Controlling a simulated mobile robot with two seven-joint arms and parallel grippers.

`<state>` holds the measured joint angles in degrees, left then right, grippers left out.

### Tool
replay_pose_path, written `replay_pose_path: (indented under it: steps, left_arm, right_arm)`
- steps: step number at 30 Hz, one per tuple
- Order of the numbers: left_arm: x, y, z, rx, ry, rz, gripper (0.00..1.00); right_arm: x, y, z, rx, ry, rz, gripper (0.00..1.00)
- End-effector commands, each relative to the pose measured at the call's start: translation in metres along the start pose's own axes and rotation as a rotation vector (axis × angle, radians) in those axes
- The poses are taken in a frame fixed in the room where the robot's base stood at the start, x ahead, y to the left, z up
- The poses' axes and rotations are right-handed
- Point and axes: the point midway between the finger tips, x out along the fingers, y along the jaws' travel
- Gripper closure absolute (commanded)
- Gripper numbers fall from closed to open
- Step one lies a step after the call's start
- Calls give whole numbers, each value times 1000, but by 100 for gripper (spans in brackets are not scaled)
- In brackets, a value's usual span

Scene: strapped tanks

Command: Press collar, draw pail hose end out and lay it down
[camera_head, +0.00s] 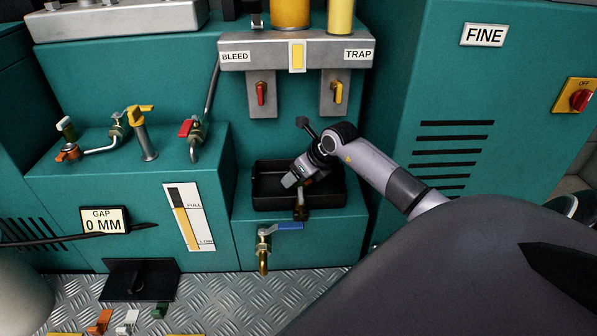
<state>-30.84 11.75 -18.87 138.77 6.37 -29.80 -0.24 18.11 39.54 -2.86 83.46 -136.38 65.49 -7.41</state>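A black open tray or pail (262,203) sits on a low green cabinet in the middle. My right gripper (291,180) reaches in from the right and points down-left over the tray. Its fingers are small and partly hidden, so I cannot tell whether they are apart or hold anything.
Red (261,93) and yellow (338,92) valves sit above, under BLEED and TRAP labels. Several pipe fittings stand on the left cabinet. The FINE cabinet (455,130) borders the right. Tread-plate floor is in front.

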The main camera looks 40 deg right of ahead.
Motion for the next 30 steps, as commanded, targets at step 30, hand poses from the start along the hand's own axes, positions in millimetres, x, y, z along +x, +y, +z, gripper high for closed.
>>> replay_pose_path:
  steps: [30]
  left_arm:
    - [13,16,-1,-156,-96,67,18]
  right_arm:
    - [-72,0,0,0,1,0,39]
